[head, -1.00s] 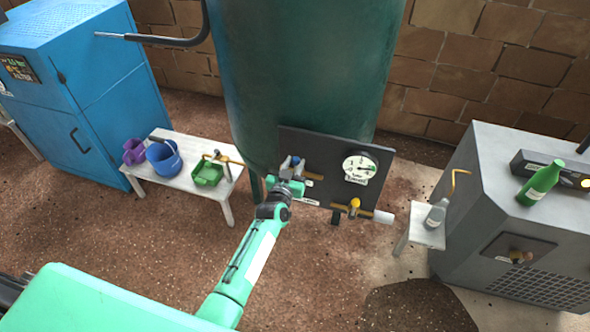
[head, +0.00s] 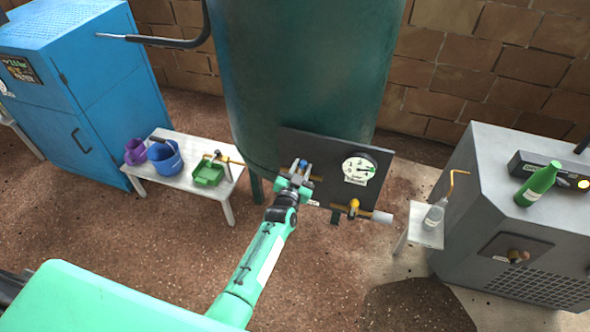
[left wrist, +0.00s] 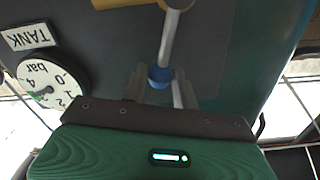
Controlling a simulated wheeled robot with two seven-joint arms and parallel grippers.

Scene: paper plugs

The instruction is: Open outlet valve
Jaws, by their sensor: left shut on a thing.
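A dark panel (head: 335,150) on the green tank (head: 300,70) carries a round gauge and brass valves. My left gripper (head: 297,178) is at the upper-left valve and covers much of it. In the left wrist view, a grey valve lever (left wrist: 170,38) with a blue end (left wrist: 160,76) runs down from a brass pipe (left wrist: 125,3). The jaws (left wrist: 160,88) are shut on the lever at its blue end. A second brass valve (head: 353,207) with a yellow handle sits lower right on the panel. My right gripper is not in view.
The gauge (head: 359,168) is right of my gripper, and it also shows in the left wrist view (left wrist: 48,82) near a TANK label (left wrist: 28,37). A white bench (head: 190,180) with buckets stands left. A small stand (head: 425,235) with a bottle and a grey machine (head: 490,215) are right.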

